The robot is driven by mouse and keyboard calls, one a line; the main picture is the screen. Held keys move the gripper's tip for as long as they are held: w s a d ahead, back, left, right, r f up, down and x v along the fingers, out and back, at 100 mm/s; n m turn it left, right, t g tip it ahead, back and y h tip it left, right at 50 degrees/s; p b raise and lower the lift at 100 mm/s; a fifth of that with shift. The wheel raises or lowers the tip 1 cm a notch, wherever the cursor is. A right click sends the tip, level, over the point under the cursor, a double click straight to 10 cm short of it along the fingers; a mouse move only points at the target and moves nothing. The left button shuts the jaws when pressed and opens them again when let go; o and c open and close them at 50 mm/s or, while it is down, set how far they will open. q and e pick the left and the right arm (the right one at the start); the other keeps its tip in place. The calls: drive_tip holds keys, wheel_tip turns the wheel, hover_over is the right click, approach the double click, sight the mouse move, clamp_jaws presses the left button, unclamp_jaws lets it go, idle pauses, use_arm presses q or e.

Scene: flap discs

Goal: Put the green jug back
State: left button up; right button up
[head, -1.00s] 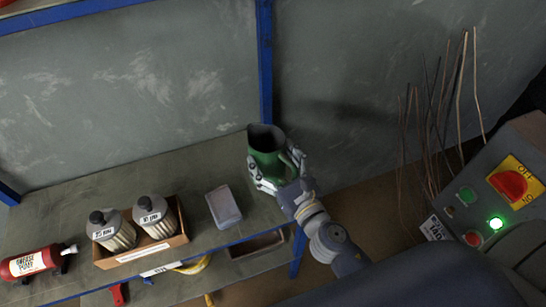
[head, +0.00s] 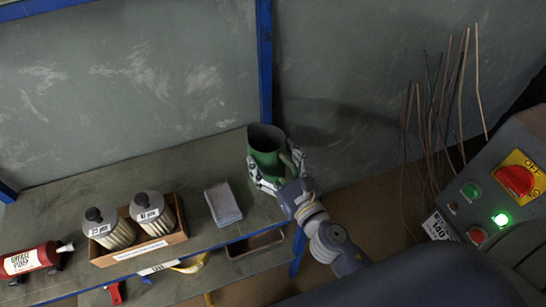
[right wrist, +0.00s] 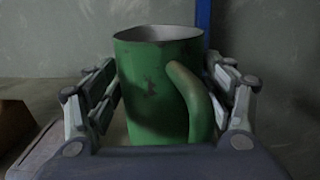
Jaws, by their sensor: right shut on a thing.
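The green jug (head: 266,152) stands upright at the right end of the grey shelf (head: 100,184), beside the blue post. My right gripper (head: 270,178) is shut on the jug, with its fingers on both sides of the body. In the right wrist view the jug (right wrist: 155,90) fills the middle, its handle towards me and its open mouth up. The right gripper's fingers (right wrist: 160,105) flank it there. The jug's base is partly hidden by the gripper, so I cannot tell if it touches the shelf. My left gripper is not in view.
Left of the jug lies a grey block (head: 223,203). The blue post (head: 265,70) rises close behind the jug. A control panel (head: 490,200) stands at the right.

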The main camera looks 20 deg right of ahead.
drive_tip(key=shift+f, duration=0.15)
drive_tip(key=o, duration=1.6)
drive_tip(key=shift+s+f, duration=0.1)
drive_tip(key=shift+s+d, duration=0.2)
drive_tip(key=shift+s, duration=0.9)
drive_tip(key=shift+s+r, duration=0.2)
drive_tip(key=shift+s, duration=0.35)
drive_tip(key=shift+s+d+f, duration=0.1)
drive_tip(key=shift+s+d, duration=0.05)
drive_tip(key=shift+s, duration=0.5)
drive_tip(key=shift+s+d+f, duration=0.1)
drive_tip(key=shift+s, duration=0.5)
drive_tip(key=shift+s+d+r, duration=0.1)
drive_tip(key=shift+s+d, duration=0.05)
drive_tip(key=shift+s, duration=0.6)
